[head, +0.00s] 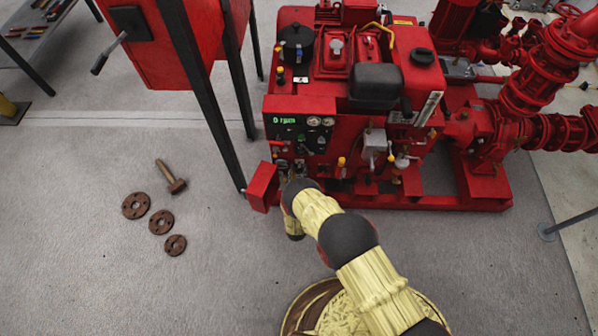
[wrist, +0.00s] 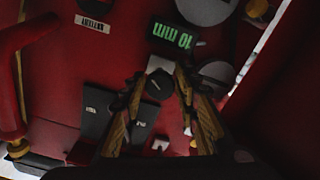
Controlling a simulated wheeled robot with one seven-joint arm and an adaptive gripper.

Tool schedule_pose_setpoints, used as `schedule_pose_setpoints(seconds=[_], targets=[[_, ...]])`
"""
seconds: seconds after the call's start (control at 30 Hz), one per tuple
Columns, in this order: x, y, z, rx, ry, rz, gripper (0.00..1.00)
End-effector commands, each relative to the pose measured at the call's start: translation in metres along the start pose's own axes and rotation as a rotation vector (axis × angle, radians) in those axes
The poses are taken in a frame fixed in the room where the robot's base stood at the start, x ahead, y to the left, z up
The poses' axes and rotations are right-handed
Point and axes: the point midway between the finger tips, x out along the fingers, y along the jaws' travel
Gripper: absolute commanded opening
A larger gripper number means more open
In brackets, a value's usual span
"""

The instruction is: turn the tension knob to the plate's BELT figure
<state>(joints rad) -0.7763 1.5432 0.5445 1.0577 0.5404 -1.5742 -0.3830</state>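In the wrist view a round dark grey knob (wrist: 155,86) with a small pale mark sits between the two fingers of my gripper (wrist: 160,74). The fingers stand apart on either side of it; contact is not visible. Just beyond the knob a small display (wrist: 173,38) shows green upside-down characters that look like "10 mm". I cannot make out a plate with a BELT figure. In the head view my arm reaches to the lower front of the red pumpset (head: 300,103), and my gripper is hidden there.
In the wrist view an upside-down BATTERY label (wrist: 92,23) is at upper left, and a dark panel (wrist: 97,128) is at lower left. In the head view a small red box (head: 262,187) is left of my arm. Rusty flanges (head: 161,222) and a bolt (head: 171,178) lie on the open floor.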

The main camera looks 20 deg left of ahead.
Motion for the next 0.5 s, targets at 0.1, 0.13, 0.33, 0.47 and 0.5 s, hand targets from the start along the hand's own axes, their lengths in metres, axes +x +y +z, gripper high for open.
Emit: schedule_pose_setpoints(seconds=[0.1, 0.13, 0.33, 0.47, 0.5], targets=[[-0.0001, 0.0, 0.0001, 0.0, 0.0, 0.0, 0.22], [-0.0001, 0.0, 0.0001, 0.0, 0.0, 0.0, 0.21], [-0.0002, -0.0002, 0.0002, 0.0, 0.0, 0.0, 0.09], [-0.0002, -0.0002, 0.0002, 0.0, 0.0, -0.001, 0.02], [-0.0002, -0.0002, 0.0002, 0.0, 0.0, -0.001, 0.0]])
